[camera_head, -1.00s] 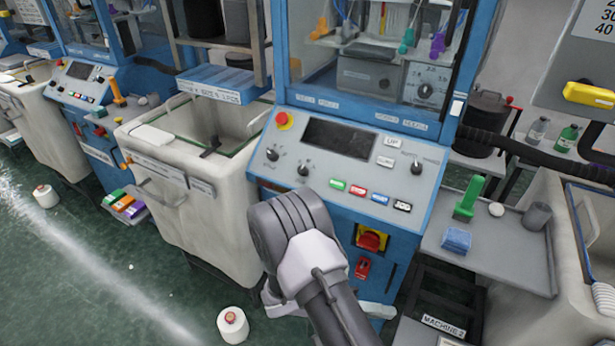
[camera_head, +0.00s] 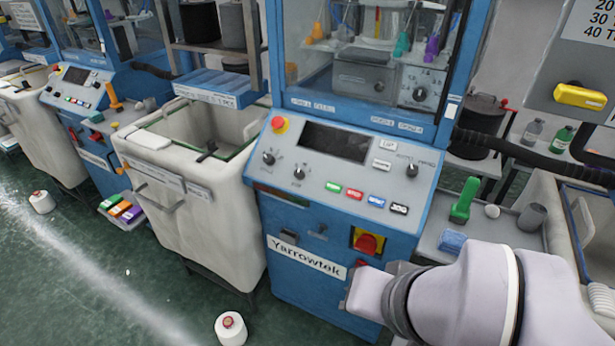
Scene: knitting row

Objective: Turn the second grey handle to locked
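The blue machine in the middle has a sloped grey control panel (camera_head: 345,165). Below the panel, its blue front carries a small dark handle-like part (camera_head: 289,237) above the Yarrowtek label (camera_head: 306,256), and a smaller grey fitting (camera_head: 320,229) to its right. Both are too small to read as locked or unlocked, and I cannot tell which is the second grey handle. A red rotary switch on a yellow plate (camera_head: 367,243) is further right. My arm covers the lower right of the machine front. My gripper's fingers do not show.
A pale bin (camera_head: 225,230) with a grey bar handle stands left of the machine. A grey side shelf (camera_head: 430,235) with a green tool (camera_head: 464,200) and a blue block (camera_head: 452,242) is at right. A yarn cone (camera_head: 230,328) stands on the green floor.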

